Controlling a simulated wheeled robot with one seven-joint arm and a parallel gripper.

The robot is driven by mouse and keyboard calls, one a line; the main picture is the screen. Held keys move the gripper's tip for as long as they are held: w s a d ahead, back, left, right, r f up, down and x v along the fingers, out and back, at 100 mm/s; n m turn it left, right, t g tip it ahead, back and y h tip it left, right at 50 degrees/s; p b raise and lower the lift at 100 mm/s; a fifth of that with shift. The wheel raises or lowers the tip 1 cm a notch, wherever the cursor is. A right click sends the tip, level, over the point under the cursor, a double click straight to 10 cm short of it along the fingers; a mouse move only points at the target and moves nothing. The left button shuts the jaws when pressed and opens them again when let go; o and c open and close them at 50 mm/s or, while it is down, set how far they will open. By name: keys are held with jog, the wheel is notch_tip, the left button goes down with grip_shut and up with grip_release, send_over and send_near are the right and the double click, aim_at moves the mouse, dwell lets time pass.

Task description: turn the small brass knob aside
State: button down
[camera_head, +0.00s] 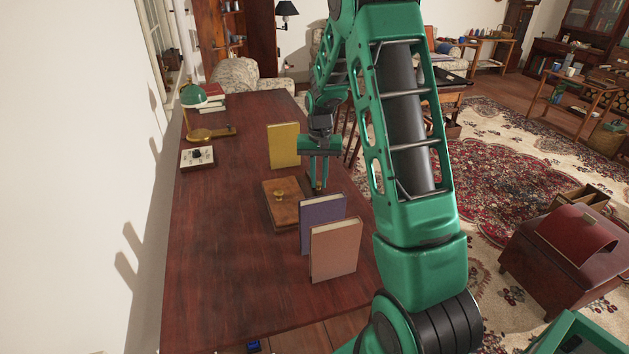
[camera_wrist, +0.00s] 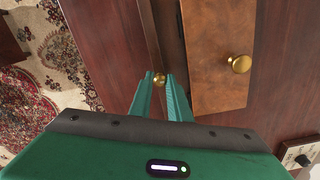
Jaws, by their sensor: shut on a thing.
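In the head view my gripper (camera_head: 319,190) points down at the panel's far right side.
A yellow book (camera_head: 284,145) stands beyond the panel. A purple book (camera_head: 323,214) and a pink book (camera_head: 335,249) stand close on its near side. A green lamp (camera_head: 194,96) and a switch box (camera_head: 198,158) are at the left. The desk's near left (camera_head: 225,270) is clear.

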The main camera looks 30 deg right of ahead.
aim_at(318, 182)
jog(key=shift+w+n, duration=0.1)
jog(key=shift+n, duration=0.4)
jog(key=c, duration=1.7)
grip_release()
jog(key=shift+o, duration=0.2)
jog(key=shift+r, duration=0.1)
notch_tip(318, 182, up, 11)
jog(key=shift+f, duration=0.2)
